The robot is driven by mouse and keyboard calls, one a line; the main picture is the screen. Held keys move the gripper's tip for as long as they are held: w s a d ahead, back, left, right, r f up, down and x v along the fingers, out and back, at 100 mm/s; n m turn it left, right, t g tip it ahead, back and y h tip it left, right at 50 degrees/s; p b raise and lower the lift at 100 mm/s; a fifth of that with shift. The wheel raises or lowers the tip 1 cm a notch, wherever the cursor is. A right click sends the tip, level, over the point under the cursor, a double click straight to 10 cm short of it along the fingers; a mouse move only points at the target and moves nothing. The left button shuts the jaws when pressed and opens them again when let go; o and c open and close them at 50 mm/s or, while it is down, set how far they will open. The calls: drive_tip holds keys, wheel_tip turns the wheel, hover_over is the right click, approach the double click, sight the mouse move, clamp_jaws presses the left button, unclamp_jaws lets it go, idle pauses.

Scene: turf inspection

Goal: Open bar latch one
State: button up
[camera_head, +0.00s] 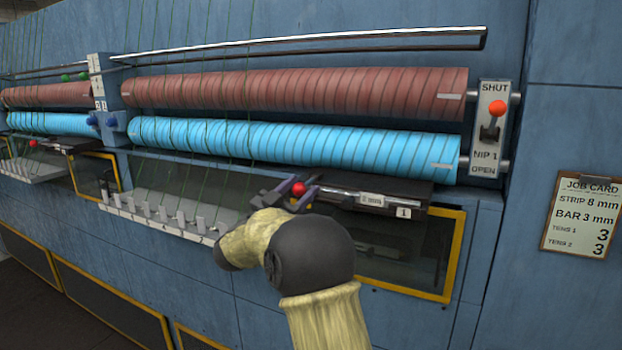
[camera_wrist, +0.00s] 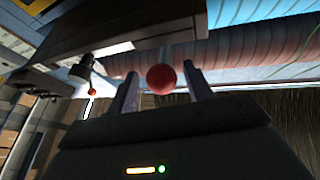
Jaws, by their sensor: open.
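The bar latch marked 1 is a dark bar unit (camera_head: 385,193) with a metal rod and a red ball knob (camera_head: 299,188) at its left end. My gripper (camera_head: 292,187) is at the knob, with its open fingers on either side of it. In the wrist view the red knob (camera_wrist: 161,79) sits between the two finger tips, apart from both as far as I can tell. Part of the latch is hidden behind my arm in the head view.
A blue roller (camera_head: 290,143) and a brown roller (camera_head: 290,90) run above the latch. A nip lever (camera_head: 493,120) stands at the right. A yellow-framed window (camera_head: 459,255) lies below. A job card (camera_head: 582,217) hangs at far right. Green strands pass down left of my gripper.

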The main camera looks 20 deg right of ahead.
drive_tip(key=shift+w+d+r, duration=0.1)
drive_tip(key=shift+d, duration=0.2)
drive_tip(key=shift+w, duration=0.1)
clamp_jaws()
drive_tip(key=shift+a, duration=0.1)
